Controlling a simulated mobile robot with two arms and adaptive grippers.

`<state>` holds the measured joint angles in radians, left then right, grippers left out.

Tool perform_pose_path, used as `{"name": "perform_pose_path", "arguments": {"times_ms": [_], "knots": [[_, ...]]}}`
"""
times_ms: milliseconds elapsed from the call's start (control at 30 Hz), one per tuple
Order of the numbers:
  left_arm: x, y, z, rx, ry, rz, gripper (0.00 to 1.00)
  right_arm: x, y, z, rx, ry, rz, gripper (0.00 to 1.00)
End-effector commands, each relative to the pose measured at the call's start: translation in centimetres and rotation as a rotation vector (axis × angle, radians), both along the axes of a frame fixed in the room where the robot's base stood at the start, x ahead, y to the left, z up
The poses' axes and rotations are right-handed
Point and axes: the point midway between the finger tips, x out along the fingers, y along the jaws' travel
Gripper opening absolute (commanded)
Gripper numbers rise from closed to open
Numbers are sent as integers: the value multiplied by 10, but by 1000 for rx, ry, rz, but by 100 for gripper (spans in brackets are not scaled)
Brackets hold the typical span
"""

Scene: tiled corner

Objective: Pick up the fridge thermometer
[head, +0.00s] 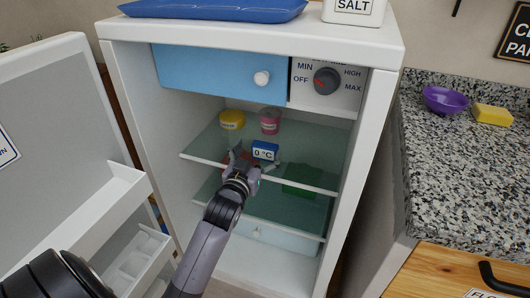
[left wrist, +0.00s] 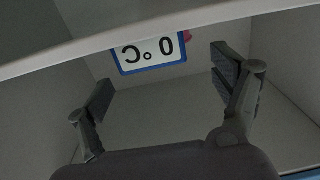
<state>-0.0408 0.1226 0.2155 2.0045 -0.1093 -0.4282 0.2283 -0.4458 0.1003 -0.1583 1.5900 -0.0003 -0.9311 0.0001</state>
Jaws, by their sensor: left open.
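The fridge thermometer (head: 265,151) is a small blue-framed block with a white face reading 0 °C. It stands on the upper glass shelf (head: 205,152) of the open fridge. My left gripper (head: 253,162) reaches into the fridge just in front of the thermometer. In the left wrist view the thermometer (left wrist: 150,55) appears upside down, beyond and roughly between the spread fingers of my left gripper (left wrist: 162,92). The fingers are open and empty, apart from the thermometer. My right gripper is not in view.
A yellow tub (head: 232,119) and a pink can (head: 269,121) stand behind on the same shelf. A green item (head: 302,178) is lower right. A blue drawer (head: 205,70) and dial (head: 327,81) sit above. The open fridge door (head: 60,130) is left.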

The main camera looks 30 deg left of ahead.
Motion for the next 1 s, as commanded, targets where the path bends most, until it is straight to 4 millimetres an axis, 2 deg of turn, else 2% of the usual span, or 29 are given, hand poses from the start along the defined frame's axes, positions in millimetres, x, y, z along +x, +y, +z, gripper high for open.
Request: {"name": "perform_pose_path", "arguments": {"times_ms": [167,300,600,1000], "knots": [[27,0,-11,0,0,-1,86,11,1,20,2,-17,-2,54],[43,4,-10,1,-1,-1,86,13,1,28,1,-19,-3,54],[47,5,-10,0,0,-1,86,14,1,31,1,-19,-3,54],[47,5,-10,0,0,-1,59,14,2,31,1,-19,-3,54]]}}
